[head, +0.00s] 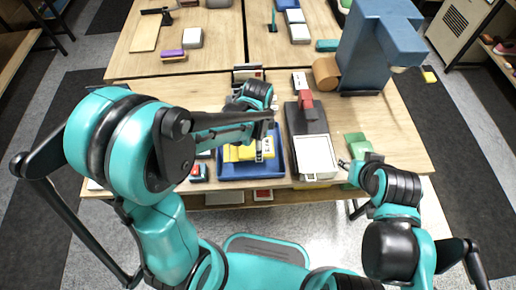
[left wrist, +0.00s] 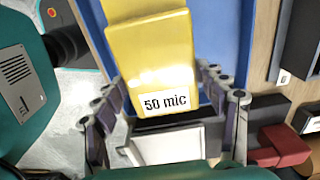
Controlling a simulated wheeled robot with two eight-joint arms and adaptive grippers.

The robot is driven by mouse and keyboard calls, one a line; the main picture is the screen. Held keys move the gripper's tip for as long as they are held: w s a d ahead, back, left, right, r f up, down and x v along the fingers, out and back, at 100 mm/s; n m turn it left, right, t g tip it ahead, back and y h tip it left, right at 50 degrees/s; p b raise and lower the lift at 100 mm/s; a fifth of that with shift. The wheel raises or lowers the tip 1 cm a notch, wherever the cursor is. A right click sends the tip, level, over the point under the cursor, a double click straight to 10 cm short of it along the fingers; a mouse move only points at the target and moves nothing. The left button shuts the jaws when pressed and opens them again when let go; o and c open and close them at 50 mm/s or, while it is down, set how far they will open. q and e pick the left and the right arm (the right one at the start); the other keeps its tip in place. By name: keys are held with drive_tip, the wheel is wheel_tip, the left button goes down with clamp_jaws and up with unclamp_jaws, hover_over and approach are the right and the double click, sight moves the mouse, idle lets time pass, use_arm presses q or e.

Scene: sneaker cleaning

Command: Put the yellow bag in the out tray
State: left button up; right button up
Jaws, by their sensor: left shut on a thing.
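The yellow bag (head: 236,153), with a white "50 mic" label, is at the blue tray (head: 223,174) on the near table. In the left wrist view the bag (left wrist: 150,65) lies between my left fingers (left wrist: 162,95), with the blue tray (left wrist: 226,35) behind it. My left gripper (head: 265,148) is shut on the bag's labelled end, over the tray's right part. I cannot tell whether the bag rests on the tray floor or hangs just above it. My right gripper (head: 347,166) is beside a green block at the front right; its jaws are too small to read.
A dark stand with a white panel (head: 316,156) and a red block (head: 305,100) is right of the tray. A green block (head: 357,145) and a large blue machine (head: 372,50) are further right. A small red-and-blue box (head: 198,172) is left of the tray.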

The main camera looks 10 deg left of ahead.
use_arm(q)
drive_tip(key=shift+w+a+f, duration=0.1)
drive_tip(key=shift+w+f, duration=0.35)
drive_tip(key=shift+w, duration=0.2)
drive_tip(key=shift+w+f, duration=0.4)
drive_tip(key=shift+w, duration=0.2)
wheel_tip(320, 180, down, 3)
drive_tip(key=shift+f+b, duration=0.15)
drive_tip(key=shift+b, duration=0.8)
drive_tip(key=shift+f, duration=0.3)
drive_tip(key=shift+s+f, duration=0.1)
drive_tip(key=o, duration=1.3)
drive_tip(key=shift+c, duration=0.2)
